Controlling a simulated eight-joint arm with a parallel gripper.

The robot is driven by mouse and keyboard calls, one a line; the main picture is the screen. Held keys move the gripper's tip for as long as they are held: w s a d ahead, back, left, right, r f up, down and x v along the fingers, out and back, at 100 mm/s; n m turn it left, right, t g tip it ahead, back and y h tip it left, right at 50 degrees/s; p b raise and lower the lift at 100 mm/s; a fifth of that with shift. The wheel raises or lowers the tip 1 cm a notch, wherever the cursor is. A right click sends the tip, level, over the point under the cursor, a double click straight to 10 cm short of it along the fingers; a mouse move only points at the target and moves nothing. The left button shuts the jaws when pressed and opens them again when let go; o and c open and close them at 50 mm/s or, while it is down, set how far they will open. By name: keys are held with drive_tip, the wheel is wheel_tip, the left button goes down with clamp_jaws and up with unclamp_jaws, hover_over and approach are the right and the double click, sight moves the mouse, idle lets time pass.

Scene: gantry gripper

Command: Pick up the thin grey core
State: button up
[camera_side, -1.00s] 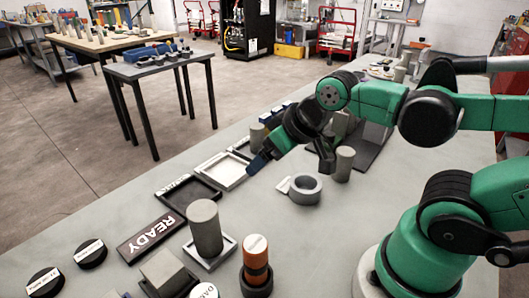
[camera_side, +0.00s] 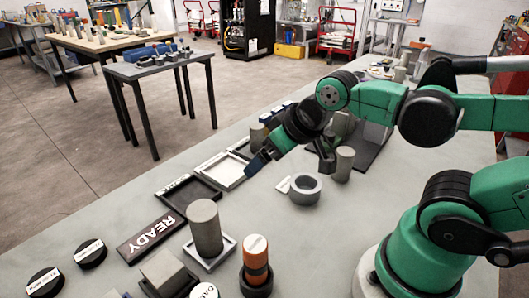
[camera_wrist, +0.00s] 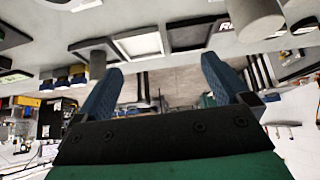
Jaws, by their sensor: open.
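Several plain grey cylinders stand on the bench, and I cannot tell for sure which is the thin grey core. A slim grey cylinder (camera_side: 345,164) stands upright behind the grey ring. Another slim grey cylinder (camera_side: 258,134) stands beyond my gripper, partly hidden. A thicker grey cylinder (camera_side: 206,228) stands on a pale square tray (camera_side: 225,252). My gripper (camera_side: 258,162) has blue fingers and is held near the white-rimmed tray, touching no cylinder that I can see. In the wrist view my gripper (camera_wrist: 162,66) is open, with nothing between its fingers.
A white-rimmed tray (camera_side: 240,178) and a black tray (camera_side: 214,197) lie near my gripper. A grey ring (camera_side: 305,190), an orange cylinder (camera_side: 255,256) and a READY plate (camera_side: 150,238) are also on the bench. Clear bench lies between the ring and the orange cylinder.

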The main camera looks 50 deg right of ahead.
wheel_tip(320, 180, up, 5)
drive_tip(key=d, duration=0.1)
drive_tip(key=n+g, duration=0.1)
drive_tip(key=g, duration=0.6)
hover_over(344, 163)
drive_tip(key=d, duration=0.2)
drive_tip(key=f, duration=1)
drive_tip(key=shift+w+d+f, duration=0.1)
drive_tip(key=shift+w+f, duration=0.05)
drive_tip(key=shift+w, duration=0.2)
drive_tip(key=shift+f, duration=3.3)
clamp_jaws()
